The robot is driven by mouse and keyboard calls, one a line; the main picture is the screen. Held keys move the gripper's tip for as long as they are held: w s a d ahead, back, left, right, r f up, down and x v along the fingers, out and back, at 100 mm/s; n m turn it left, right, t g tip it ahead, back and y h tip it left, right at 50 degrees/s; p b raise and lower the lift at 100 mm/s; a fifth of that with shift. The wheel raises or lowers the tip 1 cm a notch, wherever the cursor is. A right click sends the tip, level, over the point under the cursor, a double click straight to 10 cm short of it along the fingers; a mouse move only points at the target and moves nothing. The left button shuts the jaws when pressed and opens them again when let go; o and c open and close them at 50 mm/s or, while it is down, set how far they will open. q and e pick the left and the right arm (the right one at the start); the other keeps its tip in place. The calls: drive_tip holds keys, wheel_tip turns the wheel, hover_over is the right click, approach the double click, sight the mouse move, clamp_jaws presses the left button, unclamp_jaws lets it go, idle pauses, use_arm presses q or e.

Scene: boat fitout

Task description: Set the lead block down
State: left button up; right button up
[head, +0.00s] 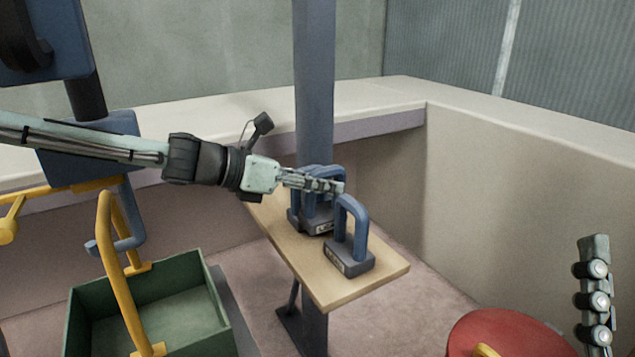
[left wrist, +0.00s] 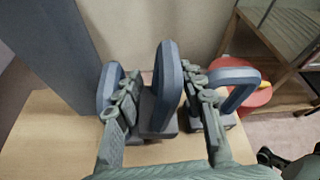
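Lead blocks with dark grey bases and blue loop handles stand upright on a wooden shelf (head: 375,287). The nearest lead block (head: 350,258) is by the shelf's front end; others (head: 306,222) stand close behind it, partly hidden. My left gripper (head: 338,187) is at handle height over the blocks. In the left wrist view, its fingers (left wrist: 163,74) are spread apart on either side of the middle block's handle (left wrist: 167,90), with gaps visible. Other handles stand left (left wrist: 104,84) and right (left wrist: 246,78). My right gripper (head: 597,290) shows only partly at the right edge, seemingly empty.
A blue post (head: 314,80) rises beside the shelf, close to my left gripper. A green bin (head: 210,325) with a yellow handle stands at lower left. A red round object (head: 490,325) is at lower right. A pale wall (head: 500,200) encloses the right side.

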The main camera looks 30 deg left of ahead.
use_arm(q)
drive_tip(key=shift+s+a+r, duration=0.1)
drive_tip(key=shift+a+r, duration=0.05)
drive_tip(key=shift+r, duration=0.2)
drive_tip(key=p+v, duration=0.2)
drive_tip(key=shift+s+a+r+p, duration=0.1)
drive_tip(key=shift+s+r+p, duration=0.2)
drive_tip(key=shift+p, duration=0.1)
drive_tip(key=v, duration=0.8)
drive_tip(key=shift+s+a, duration=0.25)
drive_tip(key=shift+s, duration=0.1)
use_arm(e)
drive_tip(key=f+g, duration=0.1)
drive_tip(key=w+a+f+g, duration=0.1)
drive_tip(key=f, duration=0.1)
drive_tip(key=w+a+f+g, duration=0.1)
drive_tip(key=g, duration=0.1)
drive_tip(key=shift+w+f+h, duration=0.15)
drive_tip(key=shift+h, duration=0.15)
use_arm(q)
drive_tip(key=shift+f, duration=0.15)
